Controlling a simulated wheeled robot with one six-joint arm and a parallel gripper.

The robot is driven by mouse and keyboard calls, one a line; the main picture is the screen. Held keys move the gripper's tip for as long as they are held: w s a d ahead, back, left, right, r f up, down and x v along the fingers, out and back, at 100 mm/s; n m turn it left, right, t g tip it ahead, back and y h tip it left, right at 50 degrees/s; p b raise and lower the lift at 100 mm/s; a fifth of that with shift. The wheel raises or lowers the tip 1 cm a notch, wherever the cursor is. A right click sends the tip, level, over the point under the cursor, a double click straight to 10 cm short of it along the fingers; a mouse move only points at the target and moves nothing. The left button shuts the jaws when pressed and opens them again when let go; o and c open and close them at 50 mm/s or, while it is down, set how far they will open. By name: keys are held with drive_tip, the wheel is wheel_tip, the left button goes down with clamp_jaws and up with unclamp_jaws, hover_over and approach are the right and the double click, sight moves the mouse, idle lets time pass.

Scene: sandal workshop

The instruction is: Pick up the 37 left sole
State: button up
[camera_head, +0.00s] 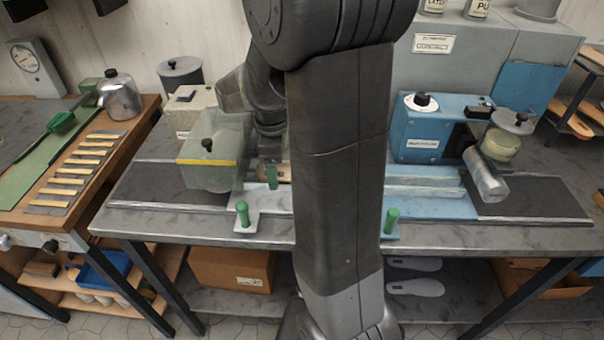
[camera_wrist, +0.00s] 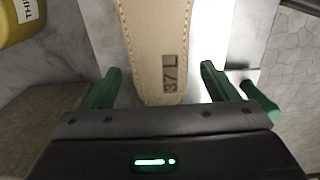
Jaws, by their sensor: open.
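The 37 left sole (camera_wrist: 152,40) is a tan, long piece with a stitched-looking edge, marked "37 L" near its rounded end, in the wrist view. My gripper (camera_wrist: 158,85) is open, with one green finger on each side of the sole's end and a gap on both sides. The sole lies over a pale surface. In the head view a small tan bit of it (camera_head: 284,173) shows beside a green finger of my gripper (camera_head: 272,178); my arm hides most of it.
A white plate with a green knob (camera_head: 242,212) stands at the bench's front edge. A container with a yellow band (camera_head: 212,160) is close on the left. A blue machine (camera_head: 425,135) stands right of my arm. Dark mats lie at both bench ends.

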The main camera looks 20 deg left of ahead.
drive_tip(key=c, duration=1.2)
